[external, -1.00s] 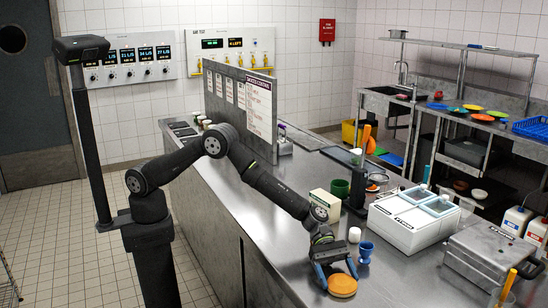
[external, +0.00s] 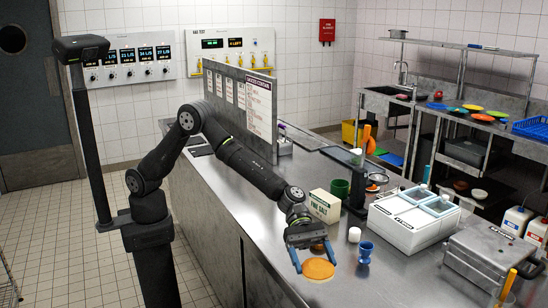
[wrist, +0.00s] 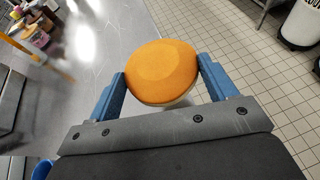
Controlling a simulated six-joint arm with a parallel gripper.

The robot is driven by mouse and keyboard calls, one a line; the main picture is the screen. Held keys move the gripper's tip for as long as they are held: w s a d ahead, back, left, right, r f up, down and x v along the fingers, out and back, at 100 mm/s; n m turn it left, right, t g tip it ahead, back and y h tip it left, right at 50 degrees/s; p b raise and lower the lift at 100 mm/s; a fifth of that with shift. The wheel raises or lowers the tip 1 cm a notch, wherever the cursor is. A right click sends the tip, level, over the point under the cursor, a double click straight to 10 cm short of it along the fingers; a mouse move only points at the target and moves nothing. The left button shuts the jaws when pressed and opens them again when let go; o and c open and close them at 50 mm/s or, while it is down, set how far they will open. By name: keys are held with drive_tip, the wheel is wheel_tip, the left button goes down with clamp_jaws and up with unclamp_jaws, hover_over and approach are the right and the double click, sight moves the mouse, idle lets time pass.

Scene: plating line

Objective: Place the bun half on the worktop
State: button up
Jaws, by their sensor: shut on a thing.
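The bun half (external: 318,269) is a round orange-tan disc. It sits between the two blue fingers of my gripper (external: 315,265), which is shut on its sides. In the wrist view the bun half (wrist: 162,70) fills the space between the fingertips (wrist: 162,85), domed face showing, with a paler edge below. The metal worktop (external: 285,215) lies under and around the gripper near its front edge. The gap between bun and worktop is hard to judge. A small brown patch shows behind the bun, under the gripper; I cannot tell what it is.
A fine salt box (external: 325,206) and a green cup (external: 340,188) stand behind the gripper. A white jar (external: 354,234) and a blue egg cup (external: 365,252) stand close to its right. A white two-lid container (external: 414,218) is farther right. Bare worktop lies left of the gripper.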

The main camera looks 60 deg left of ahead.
sight(306, 264)
drive_tip(key=shift+s+r, duration=0.4)
drive_tip(key=shift+s, duration=0.25)
drive_tip(key=shift+s+r, duration=0.35)
drive_tip(key=shift+s, duration=0.3)
